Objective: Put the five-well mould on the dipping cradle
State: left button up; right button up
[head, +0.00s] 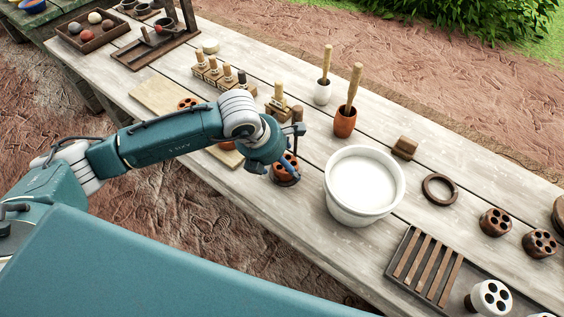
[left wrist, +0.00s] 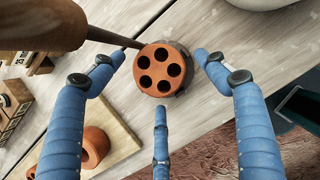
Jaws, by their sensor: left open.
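The five-well mould (head: 287,166) is a round terracotta block; its five dark holes show in the left wrist view (left wrist: 161,70). It appears to sit flat on the dark dipping cradle (head: 286,181), whose grey rim shows under it in the wrist view (left wrist: 184,91). The cradle's thin rod and brown handle (left wrist: 40,22) rise beside the mould. My left gripper (left wrist: 172,75) is open above the mould, its three blue fingers spread around it, with no clear contact. In the head view, my left wrist partly hides mould and cradle. My right gripper is out of view.
A white tub (head: 364,186) of white liquid stands right of the cradle. A pale board (head: 168,97) with other terracotta moulds (head: 187,102) lies to the left, with several wooden stamps (head: 222,78) behind. A slatted rack (head: 427,265) and dark moulds (head: 495,222) are at right.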

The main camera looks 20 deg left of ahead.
pick_arm(q)
jog(key=b+v, duration=0.2)
jog(key=v, duration=0.9)
jog(key=shift+s, duration=0.1)
